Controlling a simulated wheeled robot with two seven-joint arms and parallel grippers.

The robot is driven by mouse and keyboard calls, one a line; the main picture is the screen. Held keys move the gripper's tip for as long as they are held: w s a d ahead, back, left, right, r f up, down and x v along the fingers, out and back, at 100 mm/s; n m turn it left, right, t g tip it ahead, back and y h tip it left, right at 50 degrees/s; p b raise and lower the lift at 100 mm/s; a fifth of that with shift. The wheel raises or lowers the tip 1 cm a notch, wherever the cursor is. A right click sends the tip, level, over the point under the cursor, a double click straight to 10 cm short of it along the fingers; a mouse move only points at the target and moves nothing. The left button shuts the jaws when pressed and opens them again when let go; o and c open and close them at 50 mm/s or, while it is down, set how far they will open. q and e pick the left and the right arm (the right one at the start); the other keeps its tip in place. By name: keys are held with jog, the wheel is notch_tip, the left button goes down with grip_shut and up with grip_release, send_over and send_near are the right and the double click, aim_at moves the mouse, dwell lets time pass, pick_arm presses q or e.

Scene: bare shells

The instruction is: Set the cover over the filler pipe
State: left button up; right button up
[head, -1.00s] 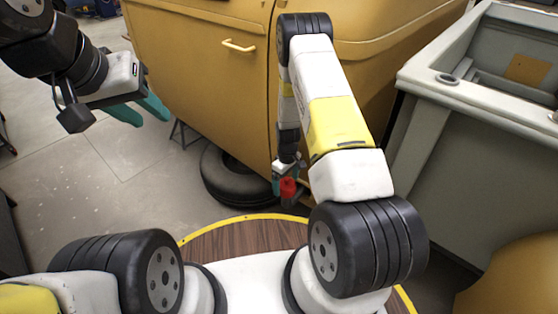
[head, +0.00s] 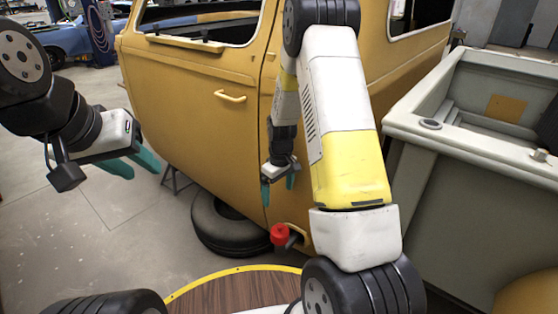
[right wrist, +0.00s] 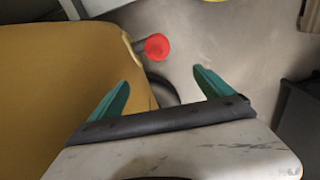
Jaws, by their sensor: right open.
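The red cover (head: 279,234) sits at the outer end of the short dark filler pipe (head: 294,238), low on the yellow car body. In the right wrist view the cover (right wrist: 157,46) also sits at the pipe's end (right wrist: 140,47), and its seating inside is hidden. My right gripper (head: 278,187) is open and empty, apart from the cover and above it in the head view. In the right wrist view its teal fingers (right wrist: 164,80) are spread, with the cover beyond their tips. My left gripper (head: 143,172) is open and empty at the left, away from the car.
The yellow car body (head: 190,130) fills the middle, with a door handle (head: 230,97) and a tyre (head: 222,225) on the floor below. A grey bin (head: 430,190) stands close at the right. The floor (head: 110,220) at the left is mostly clear.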

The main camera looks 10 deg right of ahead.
jog(key=s+a+r+m+t+y, duration=0.15)
jog(key=s+r, duration=0.25)
jog(key=r, duration=0.7)
jog(key=s+r+m+t, duration=0.15)
jog(key=s+r, duration=0.25)
jog(key=r, duration=0.7)
jog(key=s+r+m+t, duration=0.1)
jog(key=s+r, duration=0.4)
jog(key=s, duration=0.3)
jog(key=s+r+m+t, duration=0.1)
jog(key=s+r+m, duration=0.1)
jog(key=s+r, duration=0.3)
jog(key=s, duration=0.3)
jog(key=shift+s+r+t, duration=0.25)
jog(key=shift+s+t, duration=0.05)
